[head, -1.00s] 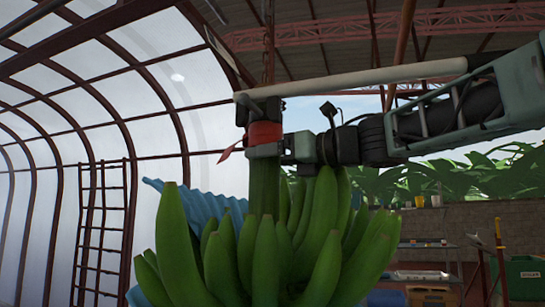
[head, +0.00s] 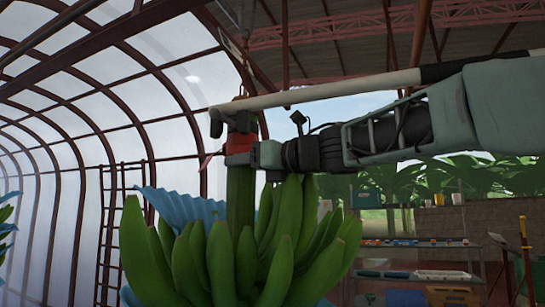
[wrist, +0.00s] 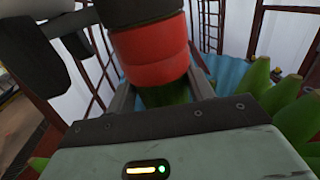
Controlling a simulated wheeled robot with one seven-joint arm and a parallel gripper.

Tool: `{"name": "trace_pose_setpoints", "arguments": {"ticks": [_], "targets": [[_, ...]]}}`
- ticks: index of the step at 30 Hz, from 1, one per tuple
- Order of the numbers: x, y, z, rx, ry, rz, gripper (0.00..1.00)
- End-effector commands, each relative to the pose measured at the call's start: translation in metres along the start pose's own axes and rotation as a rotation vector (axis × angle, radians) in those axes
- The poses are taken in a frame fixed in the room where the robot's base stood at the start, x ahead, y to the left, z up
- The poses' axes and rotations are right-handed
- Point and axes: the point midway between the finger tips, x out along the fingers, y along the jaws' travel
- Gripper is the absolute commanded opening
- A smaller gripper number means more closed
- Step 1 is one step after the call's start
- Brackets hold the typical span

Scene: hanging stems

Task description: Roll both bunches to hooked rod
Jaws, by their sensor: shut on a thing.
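A large green banana bunch (head: 225,250) hangs in the middle of the head view, a crumpled blue sheet (head: 180,208) behind it. Its thick stem (head: 240,195) has a red band (head: 241,140) below a dark top fitting; the red band also fills the upper middle of the wrist view (wrist: 150,52). My gripper (head: 242,159) is shut around the stem at the band's lower edge. A pale rod (head: 330,92) with a black section crosses above my arm; its dark left end is beside the fitting. Part of another bunch (head: 6,232) with blue covering shows at the left edge.
Curved brown frames with translucent walling and a ladder (head: 112,235) stand at left. Red roof trusses run overhead. A bench (head: 420,243) with small items and crates stands at right, with a yellow-handled tool (head: 525,240). Room shows between the held bunch and the left-edge bunch.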

Motion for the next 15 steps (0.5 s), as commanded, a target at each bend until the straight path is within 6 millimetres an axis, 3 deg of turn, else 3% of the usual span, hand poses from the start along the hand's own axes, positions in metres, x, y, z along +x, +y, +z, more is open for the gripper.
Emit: {"name": "trace_pose_setpoints", "arguments": {"ticks": [6,15], "targets": [[0.036,0.000,-0.002,-0.002,0.008,-0.016,0.12],[0.052,0.003,-0.006,-0.003,0.012,-0.018,0.12]]}}
